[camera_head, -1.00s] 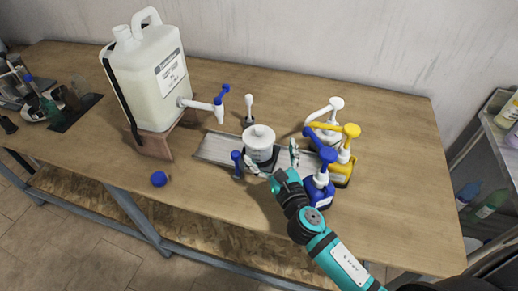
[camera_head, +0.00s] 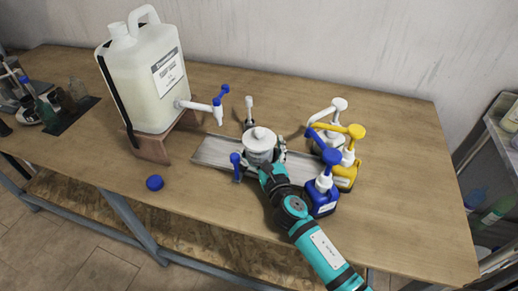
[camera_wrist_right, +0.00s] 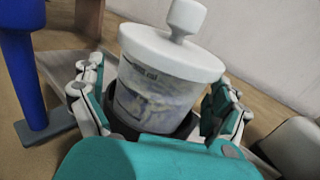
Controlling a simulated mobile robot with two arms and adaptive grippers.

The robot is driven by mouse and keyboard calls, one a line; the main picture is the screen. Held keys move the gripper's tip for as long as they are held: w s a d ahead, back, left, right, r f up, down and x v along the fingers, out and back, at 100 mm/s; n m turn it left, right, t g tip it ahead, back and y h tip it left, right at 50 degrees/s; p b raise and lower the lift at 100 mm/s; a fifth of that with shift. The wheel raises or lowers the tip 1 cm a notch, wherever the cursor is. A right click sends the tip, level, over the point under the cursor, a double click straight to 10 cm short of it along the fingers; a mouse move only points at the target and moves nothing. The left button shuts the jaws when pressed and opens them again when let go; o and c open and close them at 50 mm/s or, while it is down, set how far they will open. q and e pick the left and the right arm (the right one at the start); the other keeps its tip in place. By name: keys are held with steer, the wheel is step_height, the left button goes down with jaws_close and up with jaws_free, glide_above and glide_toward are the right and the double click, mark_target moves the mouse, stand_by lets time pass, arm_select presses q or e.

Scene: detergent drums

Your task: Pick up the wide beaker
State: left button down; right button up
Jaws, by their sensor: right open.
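In the right wrist view the beaker (camera_wrist_right: 158,95) fills the middle, with faint printed marks. My right gripper (camera_head: 262,160) is around it from the front, one finger on each side. In the wrist view the gripper (camera_wrist_right: 158,108) is open, with a gap at the right finger; I cannot tell whether the left finger touches. My left gripper is not in view.
A large drum (camera_head: 147,80) with a spigot stands at the left on a wooden stand. Blue (camera_head: 322,195), yellow (camera_head: 346,170) and white pump bottles crowd the right side. A blue-topped upright tool (camera_head: 236,165) stands close left of the beaker. The table's front left is mostly clear.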

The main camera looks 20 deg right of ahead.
steer(key=shift+w, duration=0.4)
steer(key=shift+s, duration=0.1)
steer(key=shift+c, duration=0.4)
